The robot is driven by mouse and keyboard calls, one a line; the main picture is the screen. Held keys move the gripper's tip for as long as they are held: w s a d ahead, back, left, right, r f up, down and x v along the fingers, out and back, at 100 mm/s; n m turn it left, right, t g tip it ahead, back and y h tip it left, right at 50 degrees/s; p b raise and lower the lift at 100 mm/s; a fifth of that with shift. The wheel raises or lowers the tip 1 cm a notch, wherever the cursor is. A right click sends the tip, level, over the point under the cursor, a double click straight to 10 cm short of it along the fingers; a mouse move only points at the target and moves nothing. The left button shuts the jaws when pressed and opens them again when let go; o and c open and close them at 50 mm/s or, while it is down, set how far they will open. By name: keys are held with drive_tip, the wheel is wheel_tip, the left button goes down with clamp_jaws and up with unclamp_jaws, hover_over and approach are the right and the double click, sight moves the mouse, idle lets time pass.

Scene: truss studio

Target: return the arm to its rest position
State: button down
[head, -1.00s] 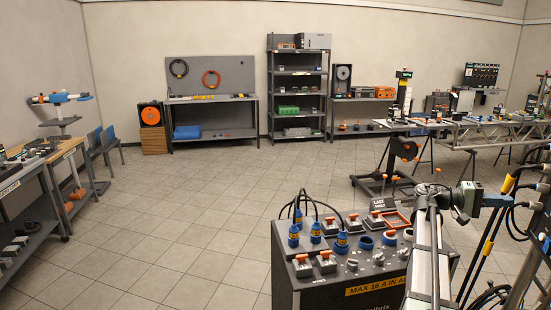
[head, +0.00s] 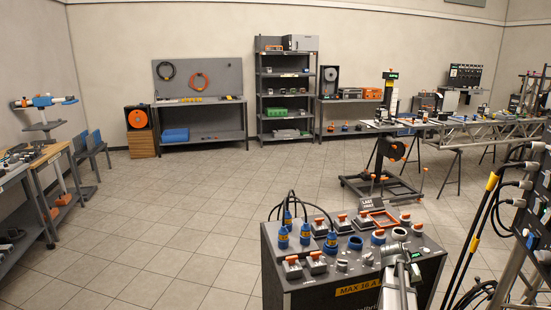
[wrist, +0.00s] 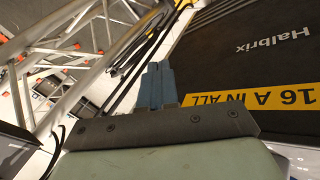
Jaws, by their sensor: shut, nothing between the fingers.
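My gripper (wrist: 155,86) shows in the wrist view with its two blue fingers side by side and shut, nothing between them. It is beside the dark front face of the power box (wrist: 250,62), which carries a yellow "16 A IN ALL" label. In the head view my arm (head: 394,280) rises at the bottom, in front of the right part of the power box (head: 285,278). The fingers cannot be made out clearly there.
Blue plugs (head: 283,237) with black cables stand on the box top. A metal truss frame (wrist: 75,50) with cables is close to my gripper; black and yellow cables (head: 480,225) hang at the right. The tiled floor (head: 190,205) at left is clear.

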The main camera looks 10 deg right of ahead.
drive_tip(key=s+a+f+n+y, duration=0.1)
drive_tip(key=s+a+f+y, duration=0.25)
drive_tip(key=a+f, duration=0.9)
drive_tip(key=s+a+f+n+y, duration=0.1)
drive_tip(key=s+a+f+y, duration=0.25)
drive_tip(key=a+f, duration=0.9)
drive_tip(key=s+a+f+n+g, duration=0.2)
drive_tip(key=s+a+f, duration=0.4)
drive_tip(key=s+a, duration=0.4)
drive_tip(key=s+a+f+n+g, duration=0.1)
drive_tip(key=s+a+f+g, duration=0.3)
drive_tip(key=s+a, duration=0.6)
drive_tip(key=s+f, duration=0.2)
drive_tip(key=s, duration=0.2)
drive_tip(key=shift+s+f+n+h, duration=0.15)
drive_tip(key=shift+s+n+h, duration=0.05)
drive_tip(key=shift+n+h, duration=0.2)
drive_tip(key=c, duration=1.8)
unclamp_jaws()
